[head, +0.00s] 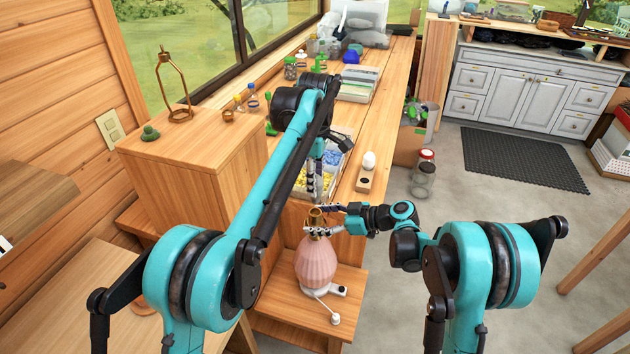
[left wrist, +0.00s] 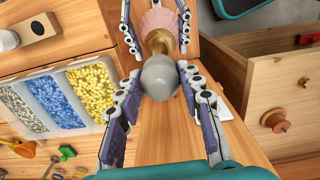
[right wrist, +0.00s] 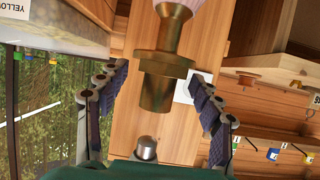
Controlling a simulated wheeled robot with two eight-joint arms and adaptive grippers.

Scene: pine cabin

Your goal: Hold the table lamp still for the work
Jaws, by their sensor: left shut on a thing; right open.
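The table lamp has a pink ribbed body (head: 316,264) and stands upright on a low wooden shelf. Its brass socket (right wrist: 166,82) lies between the spread fingers of my right gripper (right wrist: 158,76), with gaps on both sides. My right gripper is open and reaches in from the right in the head view. My left gripper (left wrist: 160,76) points down above the lamp, shut on a grey rounded bulb (left wrist: 160,78). The bulb's metal base (right wrist: 147,149) shows in the right wrist view, apart from the socket. The bulb is hard to make out in the head view.
A wooden block (head: 366,180) with a white bulb (head: 369,160) stands on the bench edge. A sectioned tray (left wrist: 58,88) of coloured pieces is close beside my left gripper. A white cord and plug (head: 335,318) lie by the lamp. Jars (head: 422,180) stand right of the bench.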

